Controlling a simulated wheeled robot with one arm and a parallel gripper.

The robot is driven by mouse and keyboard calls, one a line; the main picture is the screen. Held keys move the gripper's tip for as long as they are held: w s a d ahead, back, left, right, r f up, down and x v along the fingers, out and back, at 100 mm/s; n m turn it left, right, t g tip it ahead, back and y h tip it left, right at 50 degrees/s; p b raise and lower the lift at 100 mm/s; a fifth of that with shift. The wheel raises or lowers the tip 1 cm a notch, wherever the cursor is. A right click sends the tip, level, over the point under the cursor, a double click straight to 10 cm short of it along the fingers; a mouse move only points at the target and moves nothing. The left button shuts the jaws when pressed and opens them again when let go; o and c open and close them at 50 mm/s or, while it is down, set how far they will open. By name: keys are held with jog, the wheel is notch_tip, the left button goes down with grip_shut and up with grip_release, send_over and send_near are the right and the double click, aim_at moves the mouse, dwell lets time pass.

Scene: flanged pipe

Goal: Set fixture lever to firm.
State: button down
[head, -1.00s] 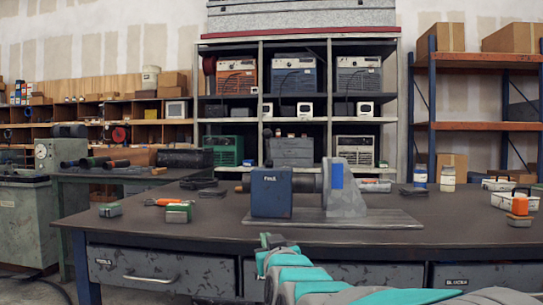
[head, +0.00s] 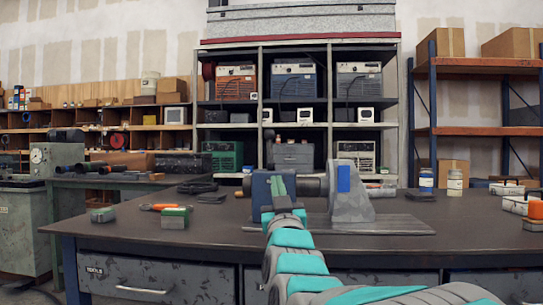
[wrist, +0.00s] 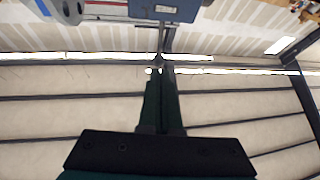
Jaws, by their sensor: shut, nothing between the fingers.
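The fixture is a blue box (head: 261,190) on a grey base plate (head: 390,226) on the bench. A dark upright lever (head: 269,152) with a knob stands at its top. A grey flange piece (head: 350,200) with a blue patch stands right of the box. My gripper (head: 278,182) is in front of the box and covers part of its face, including the label. Its fingers are shut and empty. In the wrist view my gripper (wrist: 161,66) points toward the blue box (wrist: 165,10) at the top edge. I cannot tell whether it touches the box.
A green-and-grey block (head: 175,217) and an orange-handled tool (head: 156,207) lie left of the fixture. Small bottles (head: 454,184) and an orange-topped item (head: 536,211) are at the right.

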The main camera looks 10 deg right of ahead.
jog(key=shift+w, duration=0.1)
send_near(271, 147)
jog(key=x, duration=0.5)
jog(key=shift+w+r+p, duration=0.15)
jog(key=shift+w+p, duration=0.05)
jog(key=shift+p, duration=0.2)
jog(key=shift+w+r, duration=0.25)
jog(key=shift+w, duration=0.4)
jog(key=shift+r, duration=0.1)
